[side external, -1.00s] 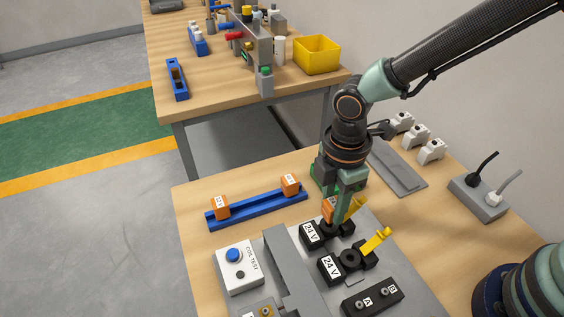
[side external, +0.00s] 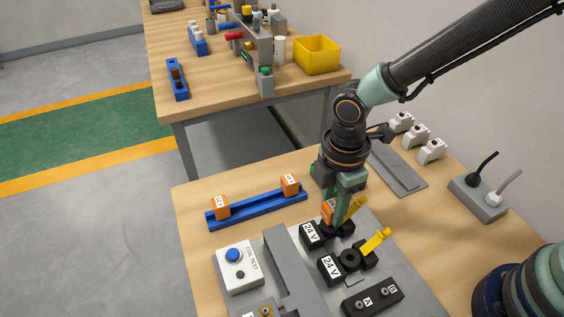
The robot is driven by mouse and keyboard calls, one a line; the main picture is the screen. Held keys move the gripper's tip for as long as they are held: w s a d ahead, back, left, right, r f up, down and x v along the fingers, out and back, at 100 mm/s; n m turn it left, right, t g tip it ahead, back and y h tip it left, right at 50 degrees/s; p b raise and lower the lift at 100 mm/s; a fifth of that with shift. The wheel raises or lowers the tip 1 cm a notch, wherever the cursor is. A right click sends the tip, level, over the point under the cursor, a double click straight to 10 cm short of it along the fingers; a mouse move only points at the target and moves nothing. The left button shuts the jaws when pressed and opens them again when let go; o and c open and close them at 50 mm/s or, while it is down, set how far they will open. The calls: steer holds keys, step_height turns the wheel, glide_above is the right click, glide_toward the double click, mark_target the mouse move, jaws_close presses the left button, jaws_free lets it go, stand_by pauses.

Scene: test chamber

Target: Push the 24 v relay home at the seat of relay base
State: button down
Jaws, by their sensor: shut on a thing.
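My gripper (side external: 341,212) points down over the rear black relay base marked 24 V (side external: 314,234). It is shut on an orange relay (side external: 327,212), mostly hidden behind the fingers. The relay is upright at the seat of that base; I cannot tell how deep it sits. A yellow lever (side external: 357,208) stands up beside the fingers. A second 24 V base (side external: 335,268) in front is empty, with its round dark seat showing and its yellow lever (side external: 377,240) raised.
Two orange relays (side external: 220,207) (side external: 290,185) stand on a blue rail (side external: 257,208) at the left. A white coil test box (side external: 239,268), a grey raised bar (side external: 287,265) and a black A/B block (side external: 372,297) are near. A grey socket strip (side external: 478,198) stands right.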

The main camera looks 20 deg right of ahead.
mark_target(334, 205)
steer(key=shift+f, duration=0.8)
steer(key=shift+c, duration=2.3)
jaws_free()
step_height(334, 205, up, 12)
steer(key=shift+d, duration=0.1)
steer(key=d+r+m+t, duration=0.2)
steer(key=d+r+m, duration=0.2)
steer(key=d+m, duration=0.5)
steer(key=s+d+r+m+t, duration=0.1)
steer(key=d+r+m+t, duration=0.2)
steer(key=d+m, duration=0.6)
steer(key=d+r, duration=0.1)
steer(key=d, duration=0.3)
steer(key=shift+s+d+t, duration=0.15)
steer(key=shift+d+t, duration=0.05)
steer(key=shift+t, duration=0.1)
